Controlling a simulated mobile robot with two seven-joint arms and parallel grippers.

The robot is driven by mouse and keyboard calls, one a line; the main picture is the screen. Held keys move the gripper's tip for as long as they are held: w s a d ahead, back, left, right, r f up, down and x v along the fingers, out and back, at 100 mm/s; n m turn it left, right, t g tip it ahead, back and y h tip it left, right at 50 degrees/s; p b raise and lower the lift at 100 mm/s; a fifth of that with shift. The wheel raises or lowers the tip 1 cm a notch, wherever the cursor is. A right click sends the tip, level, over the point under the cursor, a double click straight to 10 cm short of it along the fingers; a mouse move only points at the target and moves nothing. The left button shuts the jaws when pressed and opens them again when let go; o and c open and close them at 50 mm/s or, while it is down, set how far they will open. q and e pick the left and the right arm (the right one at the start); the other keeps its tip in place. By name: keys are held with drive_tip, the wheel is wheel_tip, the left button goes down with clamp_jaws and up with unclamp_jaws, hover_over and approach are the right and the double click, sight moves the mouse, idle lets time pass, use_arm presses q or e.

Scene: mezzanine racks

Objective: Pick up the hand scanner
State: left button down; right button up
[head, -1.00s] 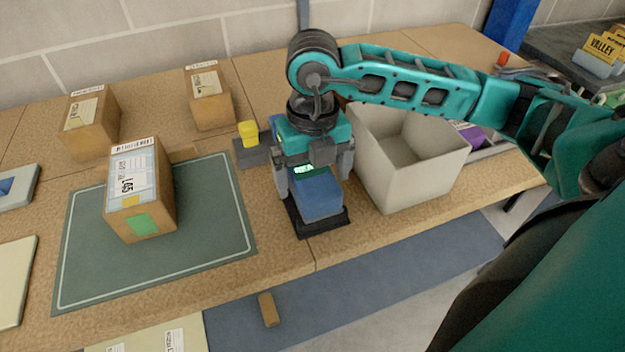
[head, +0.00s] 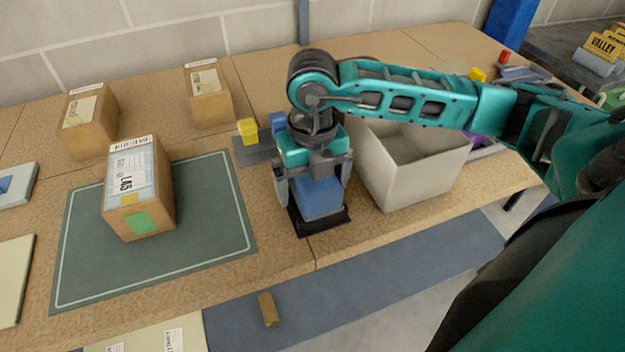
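The hand scanner appears to be the blue device (head: 320,198) in a black cradle (head: 324,223) near the table's front edge, left of the pale bin. My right gripper (head: 315,192) points down over it, with one finger on each side. The fingers are wide apart, and I see no clear grip on the device. The gripper's body hides the device's upper part. My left gripper is not in view.
A pale open bin (head: 425,175) stands close to the right of my gripper. A labelled carton (head: 148,205) sits on the green mat (head: 215,225). Yellow (head: 247,130) and blue (head: 278,122) blocks stand by a dark plate behind. More cartons (head: 208,98) stand at the back.

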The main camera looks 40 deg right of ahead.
idle(0.3)
drive_tip(key=c, duration=1.2)
